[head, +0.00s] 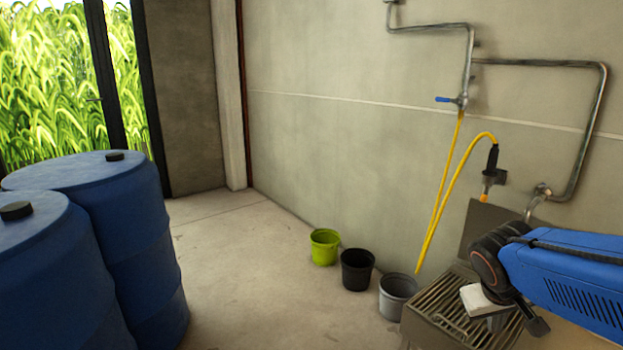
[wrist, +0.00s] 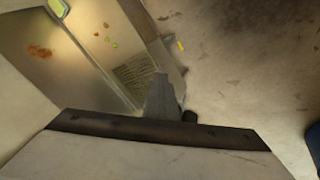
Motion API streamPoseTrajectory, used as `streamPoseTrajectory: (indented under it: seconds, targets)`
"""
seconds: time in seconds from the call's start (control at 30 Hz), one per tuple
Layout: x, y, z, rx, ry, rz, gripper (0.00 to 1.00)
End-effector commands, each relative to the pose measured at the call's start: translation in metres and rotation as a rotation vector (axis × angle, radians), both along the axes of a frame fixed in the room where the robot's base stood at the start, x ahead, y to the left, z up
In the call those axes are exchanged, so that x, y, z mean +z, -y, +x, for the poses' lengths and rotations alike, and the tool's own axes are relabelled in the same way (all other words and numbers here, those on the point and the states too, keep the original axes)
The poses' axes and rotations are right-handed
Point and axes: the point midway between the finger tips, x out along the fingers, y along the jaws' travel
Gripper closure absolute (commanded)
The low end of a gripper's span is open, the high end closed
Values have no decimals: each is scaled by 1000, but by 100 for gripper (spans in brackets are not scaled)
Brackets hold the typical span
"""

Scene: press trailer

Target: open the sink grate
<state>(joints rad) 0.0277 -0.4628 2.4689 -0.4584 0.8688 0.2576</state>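The sink grate (head: 447,300) is a row of metal bars across the top of the sink (head: 428,330) at the lower right of the head view. It looks flat over the sink. My gripper (head: 497,320) is over the right part of the grate and hides some of its bars. I cannot tell whether it touches them. In the wrist view a grey finger-like part of my gripper (wrist: 161,90) points up the picture. A metal surface of the sink (wrist: 70,55) with a rusty stain lies left of it. Finger opening and any contact are unclear.
A grey bucket (head: 397,296), a black bucket (head: 357,270) and a green bucket (head: 325,247) stand left of the sink. A yellow hose (head: 440,195) hangs above. Blue barrels (head: 125,235) stand at left. The floor between is clear.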

Motion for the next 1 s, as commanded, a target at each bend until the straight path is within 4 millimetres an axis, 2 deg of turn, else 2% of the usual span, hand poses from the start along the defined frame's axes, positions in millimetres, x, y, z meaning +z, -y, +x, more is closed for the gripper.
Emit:
streamPoseTrajectory:
  seconds: [0.1, 0.3, 0.5, 0.63, 0.9, 0.97, 1.0]
  targets:
    - [7, -21, -26, 12, 27, 78, 100]
    - [14, -58, -65, 50, 66, 213, 100]
    - [18, -85, -91, 92, 96, 308, 100]
    - [19, -93, -97, 106, 105, 334, 100]
    - [19, -94, -98, 108, 106, 338, 100]
    - [19, -94, -98, 108, 106, 338, 87]
    - [19, -94, -98, 108, 106, 338, 78]
